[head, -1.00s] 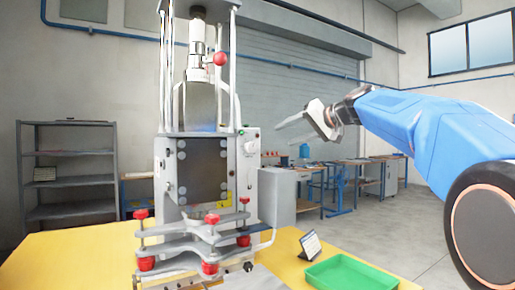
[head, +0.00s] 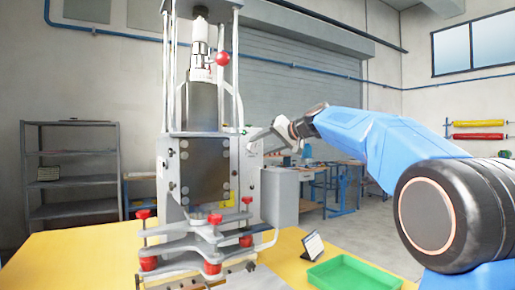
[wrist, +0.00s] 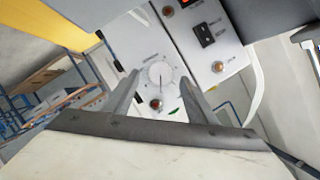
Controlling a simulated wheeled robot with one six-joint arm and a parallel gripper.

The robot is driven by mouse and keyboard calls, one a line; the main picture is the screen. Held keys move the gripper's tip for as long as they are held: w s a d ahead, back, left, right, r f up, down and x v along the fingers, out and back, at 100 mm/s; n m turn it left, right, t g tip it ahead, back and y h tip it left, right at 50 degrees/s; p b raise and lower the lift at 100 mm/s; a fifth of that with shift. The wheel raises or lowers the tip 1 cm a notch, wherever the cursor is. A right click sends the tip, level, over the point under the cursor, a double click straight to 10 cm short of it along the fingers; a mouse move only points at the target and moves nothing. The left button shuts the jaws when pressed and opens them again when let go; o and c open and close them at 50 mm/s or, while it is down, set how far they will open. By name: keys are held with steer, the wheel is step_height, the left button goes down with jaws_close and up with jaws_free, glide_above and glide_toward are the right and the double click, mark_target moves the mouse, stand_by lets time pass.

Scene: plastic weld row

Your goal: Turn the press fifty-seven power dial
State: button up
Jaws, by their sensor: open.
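The press (head: 205,165) stands on the yellow table with a pale control box on its right side. In the wrist view the power dial (wrist: 158,75) is a round white knob with a pointer line, on a pale panel with marks around it. My gripper (wrist: 160,84) is open, with one finger on each side of the dial in that view. I cannot tell whether the fingers touch it. In the head view my gripper (head: 254,143) is at the control box from the right, and its fingers cover the dial area.
In the wrist view a brown-red button (wrist: 155,103) sits just below the dial, and a black rocker switch (wrist: 204,35) is on the adjoining panel. In the head view a green tray (head: 350,274) and a small tablet stand (head: 313,246) are on the yellow table (head: 80,250).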

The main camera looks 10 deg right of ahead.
mark_target(255, 147)
steer(key=shift+x, duration=1.65)
steer(key=c, duration=1.1)
steer(key=shift+o, duration=0.2)
steer(key=shift+d+f+m+y, duration=0.1)
steer(key=shift+m+y, duration=0.5)
steer(key=shift+m, duration=0.4)
steer(key=shift+d+f+m+y, duration=0.1)
steer(key=shift+m+y, duration=0.5)
steer(key=shift+m, duration=0.4)
steer(key=o, duration=1.1)
steer(key=shift+c, duration=0.2)
steer(key=v, duration=1.7)
steer(key=shift+s, duration=0.2)
